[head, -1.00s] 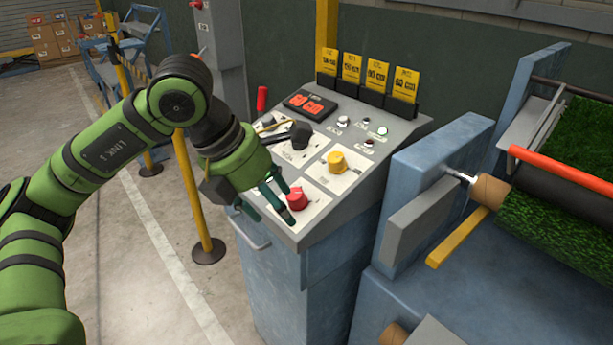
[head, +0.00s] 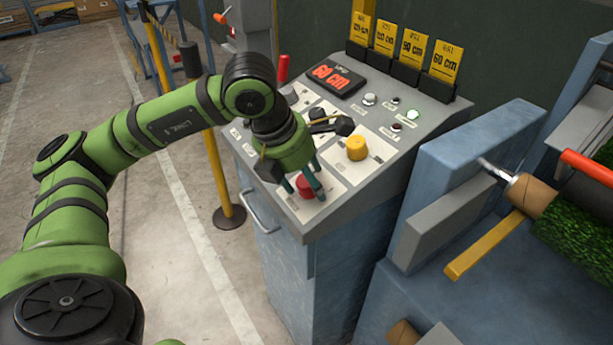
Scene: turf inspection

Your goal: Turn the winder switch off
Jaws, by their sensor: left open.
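The grey control console (head: 375,200) stands in the middle of the head view. On its sloped top are a red rotary knob (head: 304,187), a yellow knob (head: 357,148) and a black-handled lever (head: 338,125). The labels are too small to read, so I cannot tell by name which control is the winder switch. My left gripper (head: 305,191) is open, with its dark green fingers pointing down on either side of the red knob in the picture. Contact with the knob cannot be made out. The gripper hides part of the panel behind it. My right gripper is not in view.
Yellow cards (head: 413,49) stand along the console's back. The blue machine frame (head: 465,165) with a turf roll (head: 572,222) is close on the right. A yellow post (head: 222,175) stands left.

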